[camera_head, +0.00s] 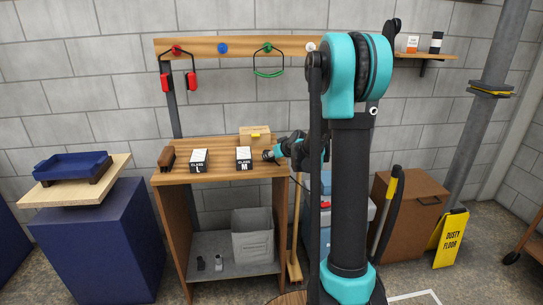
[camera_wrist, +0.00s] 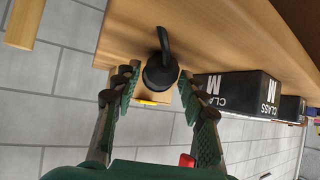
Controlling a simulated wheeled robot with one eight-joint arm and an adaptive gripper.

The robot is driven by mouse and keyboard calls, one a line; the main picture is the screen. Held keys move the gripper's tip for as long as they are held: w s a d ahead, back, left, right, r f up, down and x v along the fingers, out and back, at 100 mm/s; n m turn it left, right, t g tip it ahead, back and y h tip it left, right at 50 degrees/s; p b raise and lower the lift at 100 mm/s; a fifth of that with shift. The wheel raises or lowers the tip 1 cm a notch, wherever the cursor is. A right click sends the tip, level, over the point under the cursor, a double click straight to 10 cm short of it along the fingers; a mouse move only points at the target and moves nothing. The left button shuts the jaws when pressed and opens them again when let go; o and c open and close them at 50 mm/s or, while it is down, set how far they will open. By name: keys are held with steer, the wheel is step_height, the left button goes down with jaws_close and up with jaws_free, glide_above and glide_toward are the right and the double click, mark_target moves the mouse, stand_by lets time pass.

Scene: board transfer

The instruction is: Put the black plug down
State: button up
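The black plug (camera_wrist: 160,74) is in the wrist view, a round dark body with a curved black stem or cord. It sits between the tips of my gripper (camera_wrist: 160,88), whose green pads lie close along both its sides. My gripper looks shut on it. In the head view my gripper (camera_head: 273,154) is at the right end of the wooden workbench (camera_head: 225,174), right of the CLASS M box (camera_head: 244,158). The plug is too small there to make out clearly. I cannot tell whether it touches the bench top.
A CLASS L box (camera_head: 199,160) and a brown brush-like block (camera_head: 167,158) stand further left on the bench. A wooden block with a yellow part (camera_head: 255,133) is behind my gripper. A grey bin (camera_head: 252,236) stands on the lower shelf. Bare bench top lies between the boxes.

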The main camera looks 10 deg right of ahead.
steer(key=shift+o, duration=0.7)
steer(key=shift+r, duration=0.15)
steer(key=v, duration=1.2)
steer(key=s+f+m+g+h, duration=0.1)
steer(key=s+f, duration=0.4)
steer(key=s, duration=0.5)
steer(key=s+f+m+g+h, duration=0.1)
steer(key=s+f, duration=0.4)
steer(key=s, duration=0.6)
steer(key=s+f+m+g+h, duration=0.2)
steer(key=s+f+g, duration=0.2)
steer(key=s, duration=0.7)
steer(key=shift+s+d+f, duration=0.2)
steer(key=shift+d+f, duration=0.2)
steer(key=shift+f, duration=0.4)
